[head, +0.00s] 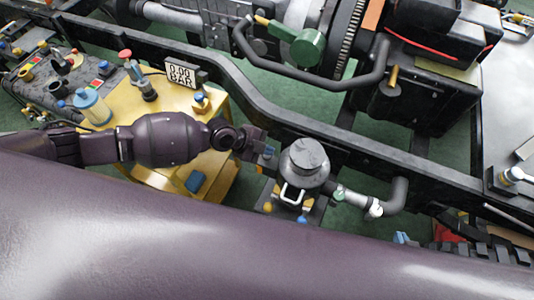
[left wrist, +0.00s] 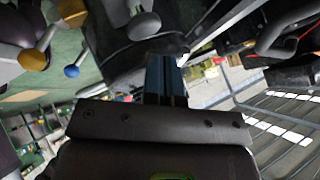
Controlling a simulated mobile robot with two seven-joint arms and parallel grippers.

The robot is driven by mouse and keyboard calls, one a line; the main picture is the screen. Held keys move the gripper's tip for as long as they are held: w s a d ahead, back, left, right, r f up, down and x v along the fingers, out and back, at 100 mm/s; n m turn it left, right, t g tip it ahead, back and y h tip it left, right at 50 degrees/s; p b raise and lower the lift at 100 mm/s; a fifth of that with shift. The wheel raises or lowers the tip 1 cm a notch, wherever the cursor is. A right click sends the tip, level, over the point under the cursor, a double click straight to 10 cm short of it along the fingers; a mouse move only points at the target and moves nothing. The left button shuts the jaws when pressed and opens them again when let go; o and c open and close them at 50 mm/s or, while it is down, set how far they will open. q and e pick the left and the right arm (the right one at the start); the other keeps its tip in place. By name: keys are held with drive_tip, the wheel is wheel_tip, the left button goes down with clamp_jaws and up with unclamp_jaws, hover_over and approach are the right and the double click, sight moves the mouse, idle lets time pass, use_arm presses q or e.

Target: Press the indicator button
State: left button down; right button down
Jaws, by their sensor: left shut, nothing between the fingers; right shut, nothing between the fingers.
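My left gripper (head: 267,154) reaches in from the left in the head view, just left of a grey round canister (head: 304,158). Its blue fingers (left wrist: 166,80) are shut and empty in the left wrist view. A yellow housing (head: 160,115) under my left arm carries a display reading 0.00 BAR (head: 181,75) and a small blue-topped knob (head: 201,98). A red-topped knob (head: 125,55) stands further left. I cannot tell which part is the indicator button. My right gripper is not in view.
A black frame rail (head: 275,111) runs diagonally behind my left gripper. The canister has a white handle (head: 291,194) and a pipe (head: 385,200) to its right. Yellow (head: 267,207) and blue (head: 302,219) knobs sit below it. Green floor shows between the parts.

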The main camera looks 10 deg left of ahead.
idle(0.3)
use_arm(q)
drive_tip(key=shift+f+b, duration=0.45)
drive_tip(key=shift+b, duration=0.05)
use_arm(e)
drive_tip(key=shift+s+f, duration=0.25)
drive_tip(key=shift+f, duration=0.5)
drive_tip(key=shift+w, duration=0.15)
use_arm(q)
drive_tip(key=shift+f, duration=0.15)
use_arm(e)
drive_tip(key=shift+w+r, duration=0.15)
drive_tip(key=shift+w, duration=0.15)
drive_tip(key=shift+a, duration=0.1)
